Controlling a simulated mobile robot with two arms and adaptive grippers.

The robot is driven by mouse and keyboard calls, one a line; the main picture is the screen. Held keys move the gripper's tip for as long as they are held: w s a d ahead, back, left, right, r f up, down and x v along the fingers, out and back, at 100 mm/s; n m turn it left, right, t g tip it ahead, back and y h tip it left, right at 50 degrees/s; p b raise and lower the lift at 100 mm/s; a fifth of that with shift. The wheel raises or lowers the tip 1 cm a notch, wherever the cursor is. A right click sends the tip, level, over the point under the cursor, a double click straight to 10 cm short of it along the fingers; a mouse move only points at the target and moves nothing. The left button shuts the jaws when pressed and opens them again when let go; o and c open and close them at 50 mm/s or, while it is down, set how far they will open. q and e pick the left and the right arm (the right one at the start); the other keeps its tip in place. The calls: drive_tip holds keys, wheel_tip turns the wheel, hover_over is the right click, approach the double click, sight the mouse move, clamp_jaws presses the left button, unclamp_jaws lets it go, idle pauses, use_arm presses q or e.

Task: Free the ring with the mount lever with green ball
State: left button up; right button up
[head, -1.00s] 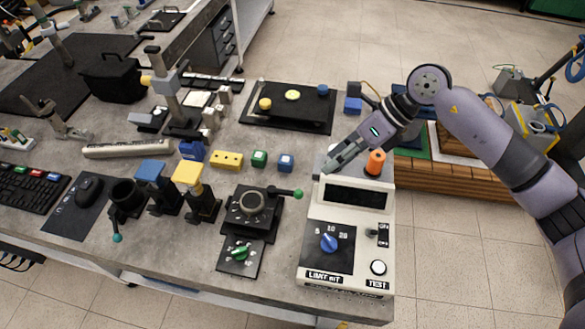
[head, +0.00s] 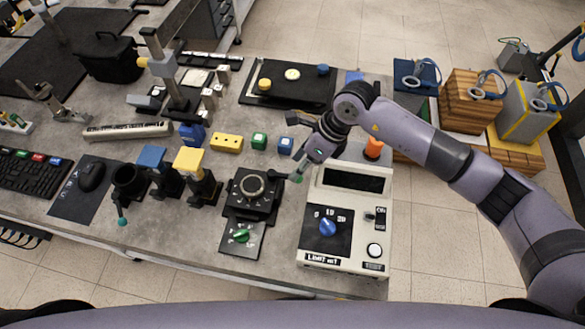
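The mount lever (head: 279,175) runs right from the mount and ends in a green ball (head: 296,178). My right gripper (head: 301,170) points down and left, with its fingertips right at the green ball. They look very close to it or touching it; I cannot tell which, nor whether the fingers are open or shut. My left gripper is not in view.
A white tester (head: 317,262) with a blue knob stands just right of the mount. A plate with a green knob (head: 241,236) lies in front. Yellow-topped (head: 190,160) and blue-topped (head: 152,157) stands are to the left.

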sight(285, 177)
drive_tip(key=shift+p+x, duration=0.35)
drive_tip(key=shift+x, duration=1.9)
clamp_jaws()
